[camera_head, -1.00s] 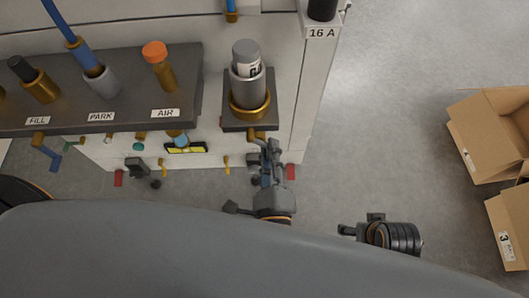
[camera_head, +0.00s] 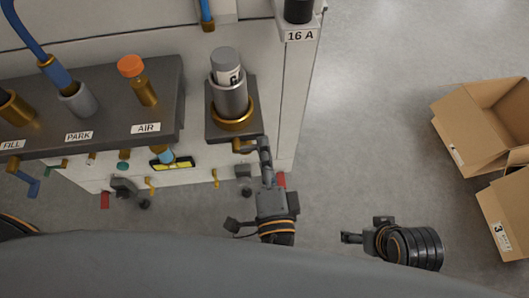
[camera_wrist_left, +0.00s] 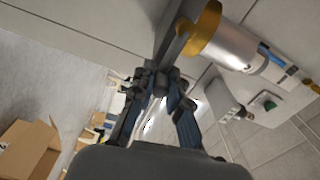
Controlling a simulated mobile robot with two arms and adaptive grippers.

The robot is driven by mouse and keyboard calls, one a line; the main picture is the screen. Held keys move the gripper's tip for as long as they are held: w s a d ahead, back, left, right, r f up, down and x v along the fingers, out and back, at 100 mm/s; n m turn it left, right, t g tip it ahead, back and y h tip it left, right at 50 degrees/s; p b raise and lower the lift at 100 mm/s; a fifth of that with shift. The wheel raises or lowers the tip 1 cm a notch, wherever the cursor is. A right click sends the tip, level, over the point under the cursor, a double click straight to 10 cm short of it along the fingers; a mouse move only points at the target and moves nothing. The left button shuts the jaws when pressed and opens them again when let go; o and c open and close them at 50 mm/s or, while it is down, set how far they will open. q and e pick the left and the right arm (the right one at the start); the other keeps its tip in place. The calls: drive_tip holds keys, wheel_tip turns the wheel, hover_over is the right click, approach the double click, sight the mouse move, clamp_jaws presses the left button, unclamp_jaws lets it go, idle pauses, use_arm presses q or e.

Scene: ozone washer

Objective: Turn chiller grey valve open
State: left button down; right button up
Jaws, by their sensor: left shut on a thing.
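A silver canister (camera_head: 231,97) in a brass collar (camera_head: 233,122) stands on a dark bracket at the right end of the white machine. A brass valve stem (camera_head: 242,146) shows under the bracket. My left gripper (camera_head: 264,146) is at this stem, shut on the valve's grey handle, which the fingers mostly hide. In the left wrist view the gripper's fingertips (camera_wrist_left: 157,76) meet below the brass collar (camera_wrist_left: 203,28) of the canister (camera_wrist_left: 238,48); the grip itself is unclear. My right gripper (camera_head: 350,237) hangs apart over the floor; its fingers are too small to read.
A dark shelf (camera_head: 95,117) with fittings labelled FILL, PARK and AIR is left of the canister. Small brass and blue handles hang below it. Open cardboard boxes (camera_head: 470,135) stand on the floor at right. The floor (camera_head: 370,100) between is clear.

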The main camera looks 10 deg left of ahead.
use_arm(q)
drive_tip(key=shift+r, duration=0.1)
idle(0.5)
drive_tip(key=c, duration=1.3)
unclamp_jaws()
drive_tip(key=v, duration=0.7)
drive_tip(key=shift+s+d, duration=0.1)
drive_tip(key=shift+s, duration=0.15)
